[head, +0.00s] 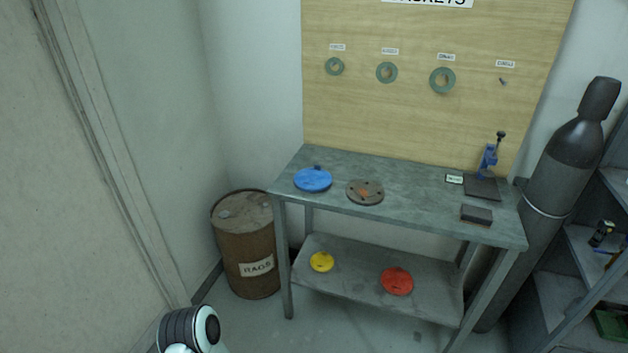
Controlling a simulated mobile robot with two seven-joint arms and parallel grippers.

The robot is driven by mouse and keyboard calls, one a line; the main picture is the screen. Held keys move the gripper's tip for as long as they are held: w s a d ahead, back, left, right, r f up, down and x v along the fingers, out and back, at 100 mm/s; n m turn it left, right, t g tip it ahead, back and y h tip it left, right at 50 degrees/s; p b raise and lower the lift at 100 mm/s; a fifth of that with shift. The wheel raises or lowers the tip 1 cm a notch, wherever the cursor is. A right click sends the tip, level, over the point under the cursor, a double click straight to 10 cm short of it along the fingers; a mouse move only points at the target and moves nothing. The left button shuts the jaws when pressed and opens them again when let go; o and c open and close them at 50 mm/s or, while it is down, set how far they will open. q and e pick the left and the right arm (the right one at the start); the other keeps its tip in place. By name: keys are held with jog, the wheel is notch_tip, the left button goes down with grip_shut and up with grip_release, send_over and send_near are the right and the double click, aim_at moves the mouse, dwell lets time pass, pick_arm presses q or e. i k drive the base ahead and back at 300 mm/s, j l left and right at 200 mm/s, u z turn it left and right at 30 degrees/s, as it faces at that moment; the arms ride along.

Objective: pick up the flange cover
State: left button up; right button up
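Several round discs could be the flange cover, and I cannot tell which one is meant. A blue disc (313,180) lies flat on the left of the grey table's top (400,178). A brown-grey disc (365,192) with holes and an orange patch lies to its right. A yellow disc (321,262) and a red disc (397,281) lie on the table's lower shelf (345,281). Neither of my grippers is in view. Only a white and black rounded part of my arm shows at the bottom left, well apart from the table.
A rusty drum (247,230) labelled RAGS stands left of the table. A dark gas cylinder (570,160) and a shelf rack (570,290) stand at the right. A blue tool (488,158) and a dark block (477,214) sit on the table's right. Gaskets hang on the board (420,115).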

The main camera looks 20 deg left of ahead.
aim_at(315, 179)
jog(key=j+z, duration=0.15)
jog(key=z, duration=0.25)
jog(key=j+z, duration=0.25)
jog(key=z, duration=0.2)
jog(key=j+z, duration=0.2)
jog(key=z, duration=0.2)
jog(key=j+z, duration=0.25)
jog(key=j, duration=0.3)
jog(key=k+j+z, duration=0.25)
jog(key=j, duration=0.25)
jog(key=i, duration=0.05)
